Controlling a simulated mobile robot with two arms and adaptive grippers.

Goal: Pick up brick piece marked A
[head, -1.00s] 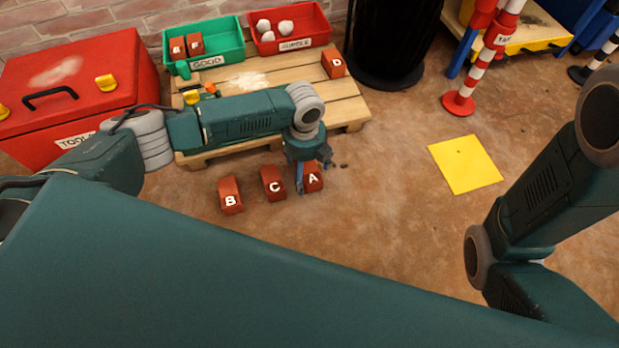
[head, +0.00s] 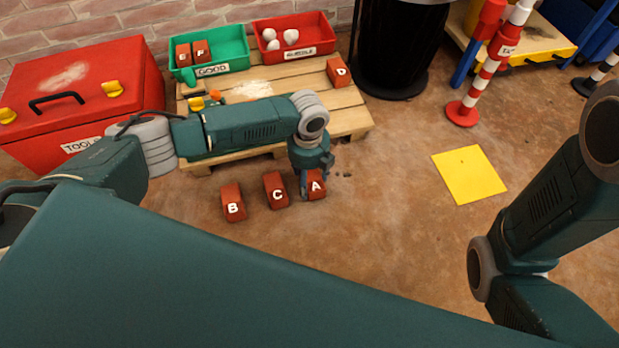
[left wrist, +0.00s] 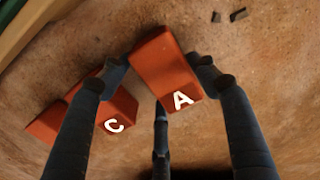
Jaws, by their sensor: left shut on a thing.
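The brick piece marked A (head: 316,186) is reddish brown with a white letter, in front of the pallet in the head view. My left gripper (head: 315,182) comes down over it from above and is shut on it, with a finger on either side. In the left wrist view, brick A (left wrist: 163,68) sits between the fingertips of my left gripper (left wrist: 163,66). Whether it touches the floor is hard to tell. Brick C (head: 275,190) stands just left of it, and brick B (head: 232,203) further left. My right gripper is not in view.
A wooden pallet (head: 350,119) behind carries brick D (head: 339,72), a green GOOD bin (head: 235,60) with bricks E and F, and a red bin (head: 318,50) with white lumps. A red toolbox (head: 75,85) stands left. A yellow square (head: 469,174) lies right on open floor.

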